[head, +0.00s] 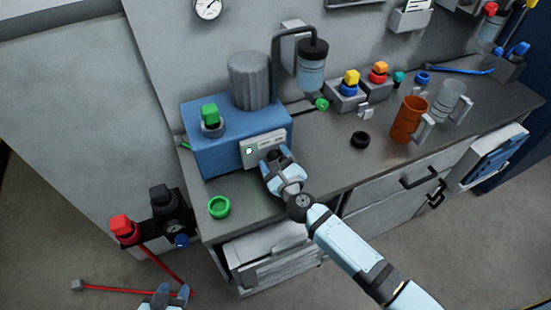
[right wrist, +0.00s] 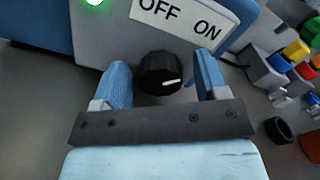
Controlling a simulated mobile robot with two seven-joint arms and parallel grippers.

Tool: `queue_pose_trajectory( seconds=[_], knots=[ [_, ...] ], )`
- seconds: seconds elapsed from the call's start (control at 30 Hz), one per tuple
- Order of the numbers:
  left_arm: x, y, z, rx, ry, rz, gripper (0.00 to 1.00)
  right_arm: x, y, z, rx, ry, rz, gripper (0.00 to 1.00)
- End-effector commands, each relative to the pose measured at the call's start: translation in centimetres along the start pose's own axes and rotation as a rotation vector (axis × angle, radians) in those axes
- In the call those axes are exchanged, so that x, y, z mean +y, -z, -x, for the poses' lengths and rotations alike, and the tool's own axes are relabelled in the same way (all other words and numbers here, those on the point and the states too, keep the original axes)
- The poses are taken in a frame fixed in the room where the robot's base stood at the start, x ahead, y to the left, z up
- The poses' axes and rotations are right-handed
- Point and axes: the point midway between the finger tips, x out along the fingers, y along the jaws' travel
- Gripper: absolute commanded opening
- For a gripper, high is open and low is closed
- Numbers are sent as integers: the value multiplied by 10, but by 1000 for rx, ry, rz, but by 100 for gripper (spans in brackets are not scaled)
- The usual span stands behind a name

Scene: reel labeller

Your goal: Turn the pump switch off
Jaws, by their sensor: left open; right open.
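The pump switch is a black knob (right wrist: 158,70) on the pale front plate (head: 262,147) of the blue pump unit (head: 215,145). The plate carries a label (right wrist: 180,15) reading OFF at left and ON at right. The knob's white mark points right, toward the ON side. A green light (right wrist: 93,2) glows on the plate. My right gripper (head: 277,155) is open at the plate, its fingers on either side of the knob with gaps visible. In the head view the gripper largely hides the knob. My left gripper (head: 165,296) is open and empty, low at the bottom edge.
A green ring (head: 219,207) lies left of my right gripper on the grey bench. A red-handled valve (head: 124,229) is at the bench's left end.

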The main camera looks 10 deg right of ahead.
Motion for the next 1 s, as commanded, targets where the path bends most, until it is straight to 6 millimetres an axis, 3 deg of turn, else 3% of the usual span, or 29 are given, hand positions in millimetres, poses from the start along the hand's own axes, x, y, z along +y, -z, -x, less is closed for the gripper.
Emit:
queue_pose_trajectory(
  seconds=[0.13, 0.37, 0.73, 1.0],
  knots=[
    [0, 1, 0, 3, 0, -1, 43, 0, 0, 0, 0, 0, 0, 67],
    [0, 4, 1, 7, 0, -1, 43, 0, 0, 0, 0, 0, 0, 18],
    [0, 7, 4, 5, -1, -1, 43, 0, -1, 0, 0, -1, 50, 18],
    [1, 18, 12, 2, -1, -1, 43, -1, -2, 1, 2, -1, 226, 18]
  ],
)
